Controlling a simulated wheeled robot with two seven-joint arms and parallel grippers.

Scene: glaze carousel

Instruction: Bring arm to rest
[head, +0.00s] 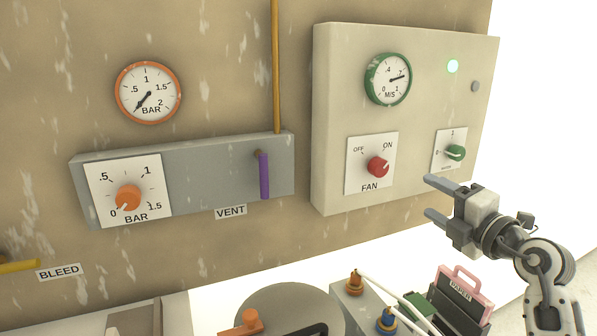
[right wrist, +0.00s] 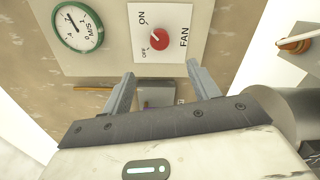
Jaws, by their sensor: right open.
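My right gripper (head: 428,198) is at the right of the head view, in front of the lower right part of the beige control box (head: 420,130). Its two fingers are apart and nothing is between them. In the right wrist view the open gripper (right wrist: 160,85) points toward the wall, with the red fan knob (right wrist: 160,40) beyond the fingers. The red fan knob (head: 378,167) and the small green knob (head: 455,152) are clear of the gripper in the head view. My left gripper is not in view.
A grey panel (head: 215,175) holds an orange bar knob (head: 128,199) and a purple vent lever (head: 264,175). Below are a pink-handled item (head: 462,283) and orange and blue fittings.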

